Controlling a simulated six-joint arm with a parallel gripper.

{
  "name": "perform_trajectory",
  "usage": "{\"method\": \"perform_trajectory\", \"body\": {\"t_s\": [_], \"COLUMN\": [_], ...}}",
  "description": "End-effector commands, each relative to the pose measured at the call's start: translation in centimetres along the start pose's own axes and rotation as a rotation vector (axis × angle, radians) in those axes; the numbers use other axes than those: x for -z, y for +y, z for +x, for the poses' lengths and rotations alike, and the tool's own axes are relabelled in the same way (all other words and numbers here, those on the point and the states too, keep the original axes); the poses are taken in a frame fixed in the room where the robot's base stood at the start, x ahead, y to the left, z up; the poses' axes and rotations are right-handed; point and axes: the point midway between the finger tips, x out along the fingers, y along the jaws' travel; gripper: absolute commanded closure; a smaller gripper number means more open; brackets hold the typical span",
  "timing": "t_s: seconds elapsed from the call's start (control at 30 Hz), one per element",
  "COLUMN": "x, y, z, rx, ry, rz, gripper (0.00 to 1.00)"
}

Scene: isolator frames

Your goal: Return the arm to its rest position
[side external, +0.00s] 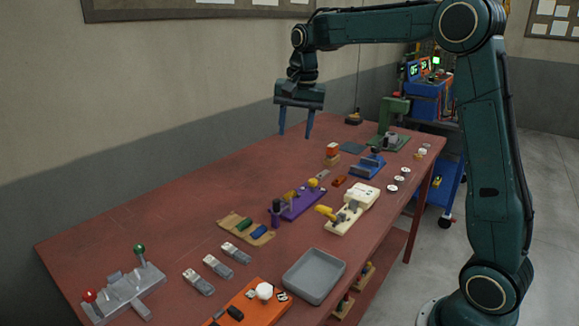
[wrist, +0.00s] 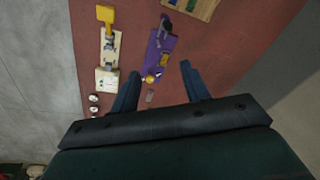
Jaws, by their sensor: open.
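My gripper (side external: 296,128) hangs above the far part of the red table (side external: 150,215), fingers pointing down. Its two blue fingers are spread apart with nothing between them. The wrist view also shows the open gripper (wrist: 160,85) over the table. My arm reaches in from the right, with its forearm roughly level high above the table. The fingertips are clear of everything on the tabletop.
Below stand a purple fixture (side external: 305,203), a cream fixture with a yellow handle (side external: 360,205), a blue fixture (side external: 368,166) and a green press (side external: 392,115). A grey tray (side external: 313,277), an orange block (side external: 245,303) and a grey lever fixture (side external: 125,290) lie nearer. A wall runs along the left.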

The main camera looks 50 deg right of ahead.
Motion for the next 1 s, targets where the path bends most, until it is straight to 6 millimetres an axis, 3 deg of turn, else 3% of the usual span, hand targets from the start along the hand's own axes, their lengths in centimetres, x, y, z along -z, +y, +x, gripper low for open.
{"method": "perform_trajectory", "body": {"t_s": [0.2,0.5,1.0], "x": [-4.4,-10.2,-19.1], "y": [1.9,5.3,12.4], "z": [-2.9,-5.2,-5.4], "rx": [0.041,0.090,0.160], "ry": [0.035,0.086,0.187], "rz": [-0.159,-0.376,-0.734], "gripper": [0.54,0.54,0.54]}}
